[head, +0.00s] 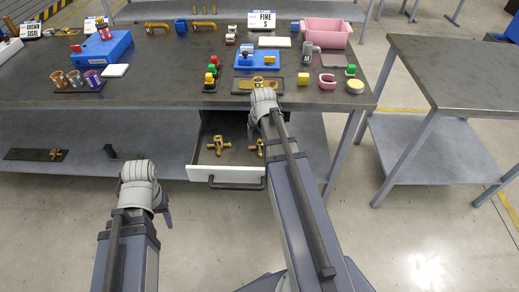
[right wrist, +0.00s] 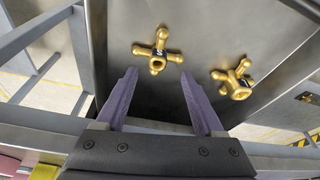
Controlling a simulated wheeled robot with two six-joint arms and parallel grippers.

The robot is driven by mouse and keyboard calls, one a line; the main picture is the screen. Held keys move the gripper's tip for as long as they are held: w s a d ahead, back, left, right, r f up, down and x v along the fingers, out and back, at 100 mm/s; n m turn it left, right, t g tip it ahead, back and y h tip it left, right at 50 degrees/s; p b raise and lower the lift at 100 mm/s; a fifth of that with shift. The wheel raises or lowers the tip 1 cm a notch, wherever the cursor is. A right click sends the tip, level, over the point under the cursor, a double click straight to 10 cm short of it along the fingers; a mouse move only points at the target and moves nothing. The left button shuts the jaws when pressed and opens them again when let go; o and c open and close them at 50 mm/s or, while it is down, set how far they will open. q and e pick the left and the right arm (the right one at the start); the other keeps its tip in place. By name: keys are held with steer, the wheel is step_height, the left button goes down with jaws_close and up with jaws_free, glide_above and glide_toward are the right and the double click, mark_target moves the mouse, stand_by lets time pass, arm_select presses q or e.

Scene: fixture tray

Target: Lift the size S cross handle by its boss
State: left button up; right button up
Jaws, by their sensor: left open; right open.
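Two gold cross handles lie in the open drawer (head: 232,172). In the head view one handle (head: 218,144) is on the left and the other (head: 257,148) is on the right, partly behind my right arm. In the right wrist view one handle (right wrist: 158,50) lies ahead, between the lines of my right gripper's open fingers (right wrist: 158,76); the other handle (right wrist: 233,78) lies to the right. Both bear small dark labels, whose letters I cannot read surely. The right gripper is empty. My left gripper (head: 166,212) is open, low in front of the shelf, mostly hidden by its wrist.
The workbench (head: 150,88) above the drawer carries a sign (head: 262,20) reading FINE S, a blue fixture (head: 258,60), a pink bin (head: 326,32) and several small parts. Another gold cross piece (head: 54,154) lies on the lower shelf. A side table (head: 460,75) stands right.

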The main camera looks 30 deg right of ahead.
mark_target(260, 141)
steer(key=shift+d+b+x, duration=0.2)
steer(key=shift+b+x, duration=2.3)
steer(key=shift+x, duration=0.15)
steer(key=shift+r, duration=0.15)
jaws_close()
